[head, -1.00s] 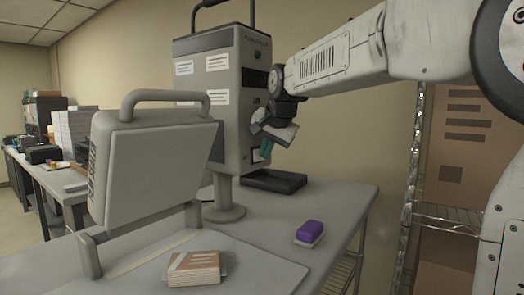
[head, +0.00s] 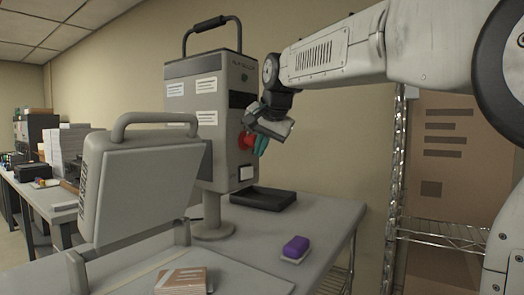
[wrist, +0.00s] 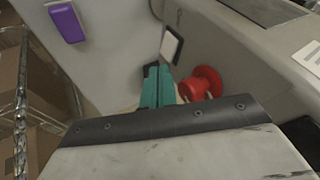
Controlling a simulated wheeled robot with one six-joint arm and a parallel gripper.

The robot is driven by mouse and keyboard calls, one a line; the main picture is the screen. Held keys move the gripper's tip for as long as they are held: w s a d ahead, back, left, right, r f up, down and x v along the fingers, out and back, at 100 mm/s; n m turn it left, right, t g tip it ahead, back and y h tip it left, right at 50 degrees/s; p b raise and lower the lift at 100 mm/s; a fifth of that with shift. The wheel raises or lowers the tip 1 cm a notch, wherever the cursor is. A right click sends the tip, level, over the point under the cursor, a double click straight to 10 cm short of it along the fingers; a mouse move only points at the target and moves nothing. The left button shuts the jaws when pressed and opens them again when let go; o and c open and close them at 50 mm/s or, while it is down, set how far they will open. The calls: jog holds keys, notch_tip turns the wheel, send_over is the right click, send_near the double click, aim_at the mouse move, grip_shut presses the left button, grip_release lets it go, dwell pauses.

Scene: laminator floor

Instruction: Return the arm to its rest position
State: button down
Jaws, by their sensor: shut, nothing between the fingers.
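My gripper (head: 262,146) is at the end of my white arm, in front of the right side of the tall grey machine (head: 213,150). Its teal fingers are shut with nothing between them. A red round knob or button (head: 246,141) on the machine shows just beside the fingers, partly hidden by them in the head view. In the wrist view the fingers (wrist: 158,88) are close to the red knob (wrist: 203,84) and a white square switch (wrist: 171,45). I cannot tell whether the fingers touch the machine.
A purple-topped block (head: 295,247) and a black tray (head: 263,198) lie on the grey table (head: 330,225). A grey press with a raised lid (head: 140,190) stands at left, with a stack of cards (head: 182,281) before it. A wire shelf (head: 440,233) stands at right.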

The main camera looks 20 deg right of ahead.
jog(key=shift+a, duration=0.15)
jog(key=s+f+n+g, duration=0.2)
jog(key=s+f, duration=0.6)
jog(key=s, duration=0.4)
jog(key=s+a+f+n+g, duration=0.1)
jog(key=s+f+n, duration=0.3)
jog(key=s+f, duration=0.5)
jog(key=s+a+f+n+g, duration=0.1)
jog(key=s+f+n+g, duration=0.1)
jog(key=s+f, duration=0.6)
jog(key=s+g, duration=0.1)
jog(key=s, duration=0.6)
jog(key=shift+s+f+n, duration=0.25)
jog(key=shift+f+n, duration=0.15)
